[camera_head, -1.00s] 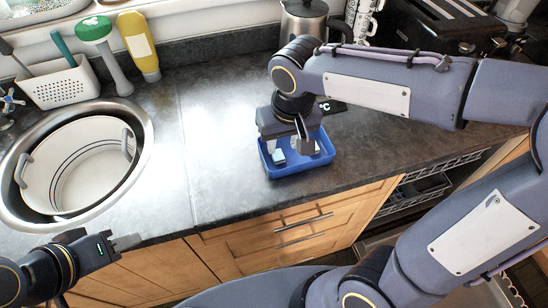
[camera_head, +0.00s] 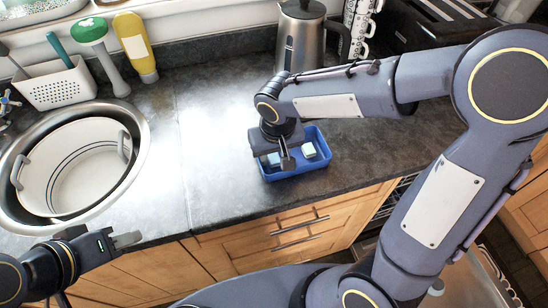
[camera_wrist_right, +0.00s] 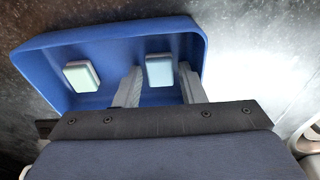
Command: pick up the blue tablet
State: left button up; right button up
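The light blue tablet (camera_wrist_right: 159,70) lies in the blue tray (camera_wrist_right: 110,37) in the right wrist view. A pale green tablet (camera_wrist_right: 81,76) lies left of it in that view. My right gripper (camera_wrist_right: 160,69) is open, with one finger on each side of the blue tablet; I cannot tell whether they touch it. In the head view my right gripper (camera_head: 279,160) is over the left part of the tray (camera_head: 318,133) and mostly hides the blue tablet (camera_head: 273,159). The pale green tablet (camera_head: 309,150) shows at its right. My left gripper (camera_head: 127,240) is low at the left, away from the tray; its opening is unclear.
A round sink (camera_head: 140,165) holding a white tub (camera_head: 75,145) is at the left. A utensil basket (camera_head: 55,88), brush (camera_head: 97,40) and yellow bottle (camera_head: 135,45) stand at the back left. A kettle (camera_head: 300,40) stands behind the tray. The counter between sink and tray is clear.

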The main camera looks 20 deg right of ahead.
jog(key=c, duration=0.7)
jog(key=shift+c, duration=0.2)
jog(key=shift+r, duration=0.2)
